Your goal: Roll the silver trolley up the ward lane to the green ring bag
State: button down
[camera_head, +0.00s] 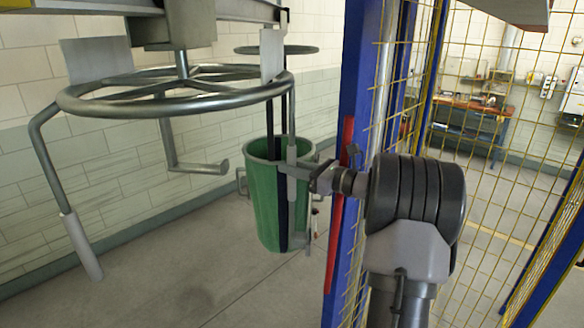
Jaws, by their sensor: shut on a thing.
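The silver trolley (175,90) hangs from an overhead rail at upper left. It is a spoked grey ring with bent rods hanging down, one ending in a pale sleeve (82,245) at left. My gripper (308,174) is shut on the trolley's right hanging rod (291,150), near its lower part. The green ring bag (262,205) is a tall, open-topped green cylinder behind that rod. Dark straps run up from it toward a smaller dark ring (275,50). The rod and my gripper partly cover the bag; whether its base touches the floor is unclear.
The overhead rail (80,8) crosses the top left. A blue post (352,130) with a red strip and yellow mesh fence stands close to my arm on the right. A workbench (468,125) is behind the mesh. Floor (190,275) below the trolley is clear.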

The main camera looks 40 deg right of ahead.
jog(key=c, duration=1.3)
grip_release()
jog(key=shift+a, duration=0.1)
jog(key=shift+o, duration=0.2)
jog(key=b+v, duration=0.2)
jog(key=v, duration=1.5)
jog(key=shift+s, duration=0.2)
